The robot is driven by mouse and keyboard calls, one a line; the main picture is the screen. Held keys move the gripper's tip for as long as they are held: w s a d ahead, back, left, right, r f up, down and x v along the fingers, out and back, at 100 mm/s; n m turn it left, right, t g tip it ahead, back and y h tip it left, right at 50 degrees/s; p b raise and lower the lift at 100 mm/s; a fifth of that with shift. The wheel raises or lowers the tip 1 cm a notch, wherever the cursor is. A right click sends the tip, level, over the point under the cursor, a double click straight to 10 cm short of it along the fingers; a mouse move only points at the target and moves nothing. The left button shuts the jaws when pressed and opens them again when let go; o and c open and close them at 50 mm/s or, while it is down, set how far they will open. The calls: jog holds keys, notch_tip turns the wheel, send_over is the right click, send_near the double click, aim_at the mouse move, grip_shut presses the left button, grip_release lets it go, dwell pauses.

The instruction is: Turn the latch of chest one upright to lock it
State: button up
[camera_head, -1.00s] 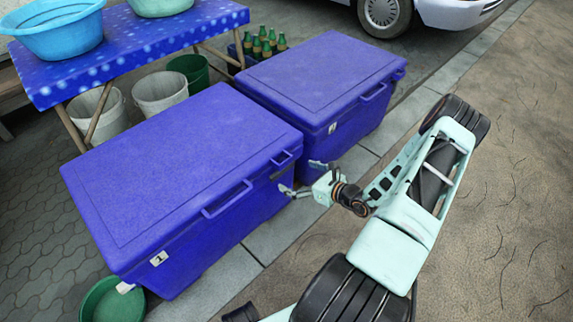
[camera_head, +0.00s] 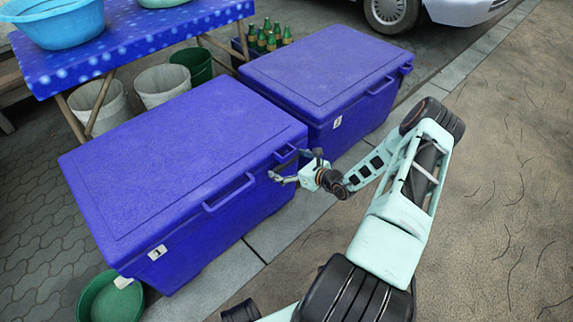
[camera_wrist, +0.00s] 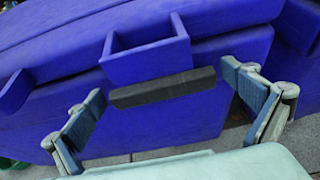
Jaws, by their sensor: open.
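Two blue chests stand in line: a near chest (camera_head: 170,165) and a far chest (camera_head: 325,70). Each has a small white label; I cannot read which is chest one. My gripper (camera_head: 290,168) is at the right end of the near chest's front, and the wrist view shows it too (camera_wrist: 163,84). It is open, one finger on each side of a dark bar-shaped latch (camera_wrist: 163,88). The latch lies crosswise, slightly tilted, just below a blue bracket (camera_wrist: 146,49) on the lid. I see no finger clearly touching it. In the head view the gripper partly hides this spot.
A blue-clothed table (camera_head: 130,42) with basins stands behind the chests. White buckets (camera_head: 165,86) and bottles (camera_head: 268,35) are beyond. A green basin (camera_head: 110,298) sits by the near chest's left front corner. The ground to the right is open.

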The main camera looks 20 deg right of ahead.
jog(key=c, duration=1)
jog(key=shift+o, duration=0.2)
